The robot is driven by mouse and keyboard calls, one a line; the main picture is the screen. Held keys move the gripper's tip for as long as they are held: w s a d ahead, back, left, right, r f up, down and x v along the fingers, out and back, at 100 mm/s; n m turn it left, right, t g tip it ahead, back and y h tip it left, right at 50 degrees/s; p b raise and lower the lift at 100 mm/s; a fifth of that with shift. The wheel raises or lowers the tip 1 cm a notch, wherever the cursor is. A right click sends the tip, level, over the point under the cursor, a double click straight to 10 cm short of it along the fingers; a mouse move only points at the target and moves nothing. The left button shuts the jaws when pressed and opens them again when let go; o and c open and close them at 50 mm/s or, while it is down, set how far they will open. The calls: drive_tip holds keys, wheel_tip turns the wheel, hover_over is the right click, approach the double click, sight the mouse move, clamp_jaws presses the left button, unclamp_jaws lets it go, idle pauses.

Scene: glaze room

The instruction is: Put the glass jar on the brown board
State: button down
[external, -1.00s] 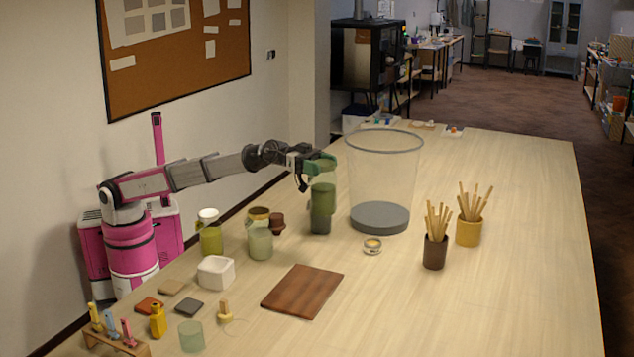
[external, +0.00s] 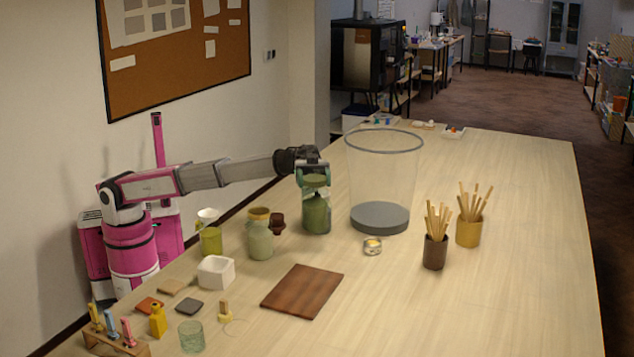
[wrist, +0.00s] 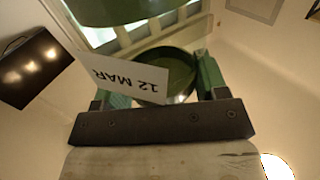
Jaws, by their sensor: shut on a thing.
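The glass jar (external: 316,214), clear-walled with green inside and a green top, stands upright at the far middle of the table, left of the large clear bin. My gripper (external: 313,178) points down over it, with its green fingers at the jar's top. In the wrist view my gripper (wrist: 160,88) has its fingers either side of a round green top (wrist: 176,66), shut on it. A white tag reading "12 MAR" (wrist: 135,78) hangs partly in front. I cannot tell whether the jar's base touches the table. The brown board (external: 302,291) lies flat and bare, nearer the camera.
The clear bin (external: 384,170) stands right of the jar, with a small round tin (external: 372,247) in front. A pale green jar (external: 260,241) and a white square pot (external: 216,272) stand left. Brown (external: 435,252) and yellow (external: 469,231) stick holders stand right. The right tabletop is clear.

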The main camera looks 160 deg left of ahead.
sight(306, 219)
drive_tip(key=shift+w+d+h, duration=0.2)
drive_tip(key=shift+w+h, duration=0.1)
drive_tip(key=w+d+f, duration=0.5)
drive_tip(key=w+f, duration=0.4)
drive_tip(key=f, duration=0.1)
drive_tip(key=shift+w+f, duration=0.3)
drive_tip(key=shift+f, duration=0.05)
drive_tip(key=shift+d, duration=0.1)
drive_tip(key=shift+c, duration=0.8)
unclamp_jaws()
drive_tip(key=shift+f, duration=0.1)
drive_tip(key=shift+v, duration=3.75)
